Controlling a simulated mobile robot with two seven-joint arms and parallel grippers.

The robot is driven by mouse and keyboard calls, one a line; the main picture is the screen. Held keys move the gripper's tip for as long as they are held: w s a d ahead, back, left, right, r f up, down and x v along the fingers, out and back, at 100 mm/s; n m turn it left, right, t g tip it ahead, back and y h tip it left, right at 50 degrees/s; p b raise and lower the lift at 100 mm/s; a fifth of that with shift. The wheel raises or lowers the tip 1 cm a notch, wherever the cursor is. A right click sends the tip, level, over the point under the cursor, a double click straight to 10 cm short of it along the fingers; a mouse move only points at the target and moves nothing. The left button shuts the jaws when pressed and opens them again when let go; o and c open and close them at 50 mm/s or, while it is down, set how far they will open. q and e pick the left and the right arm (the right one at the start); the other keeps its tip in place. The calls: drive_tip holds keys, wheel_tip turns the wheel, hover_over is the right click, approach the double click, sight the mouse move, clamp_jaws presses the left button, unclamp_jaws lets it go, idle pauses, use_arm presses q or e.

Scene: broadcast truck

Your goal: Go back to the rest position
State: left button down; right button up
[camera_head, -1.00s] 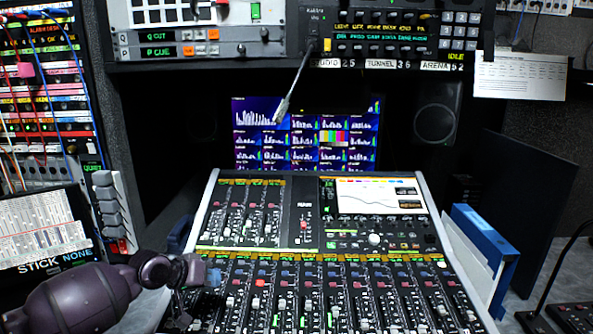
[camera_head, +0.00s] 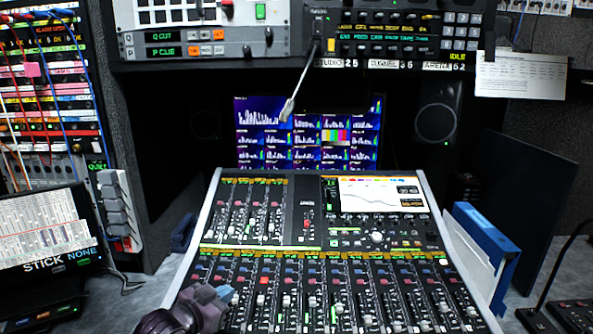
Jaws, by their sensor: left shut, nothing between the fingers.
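My left gripper (camera_head: 226,296) is at the bottom of the view, left of centre. It is shut with nothing in it. Its dark purple wrist (camera_head: 190,312) is cut off by the bottom edge. It appears over the lower left corner of the mixing console (camera_head: 300,262), in front of the leftmost faders. I cannot tell how far above the console it is. My right gripper is not in view.
A gooseneck microphone (camera_head: 311,70) hangs from the overhead rack (camera_head: 200,50). A patch bay (camera_head: 45,95) with cables stands at the left, above a screen (camera_head: 45,230). Blue binders (camera_head: 485,240) stand right of the console. A bare strip of desk (camera_head: 140,295) lies left of the console.

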use_arm(q)
drive_tip(key=s+a+f+n+y, duration=0.2)
drive_tip(key=s+a+f, duration=0.2)
drive_tip(key=s+f, duration=0.3)
drive_tip(key=s+a+f+n+g+y, duration=0.1)
drive_tip(key=s+f, duration=0.6)
drive_tip(key=s, duration=0.7)
drive_tip(key=s+a+f+n+g+y, duration=0.1)
drive_tip(key=s+a+f+n+y, duration=0.3)
drive_tip(key=s, duration=0.7)
wheel_tip(320, 180, down, 3)
drive_tip(key=a, duration=0.2)
drive_tip(key=shift+a+y, duration=0.35)
drive_tip(key=shift+y, duration=0.05)
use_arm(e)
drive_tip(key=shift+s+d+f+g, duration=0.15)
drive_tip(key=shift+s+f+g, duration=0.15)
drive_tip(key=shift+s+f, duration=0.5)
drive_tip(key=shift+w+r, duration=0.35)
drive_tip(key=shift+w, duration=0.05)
use_arm(q)
drive_tip(key=shift+s, duration=0.1)
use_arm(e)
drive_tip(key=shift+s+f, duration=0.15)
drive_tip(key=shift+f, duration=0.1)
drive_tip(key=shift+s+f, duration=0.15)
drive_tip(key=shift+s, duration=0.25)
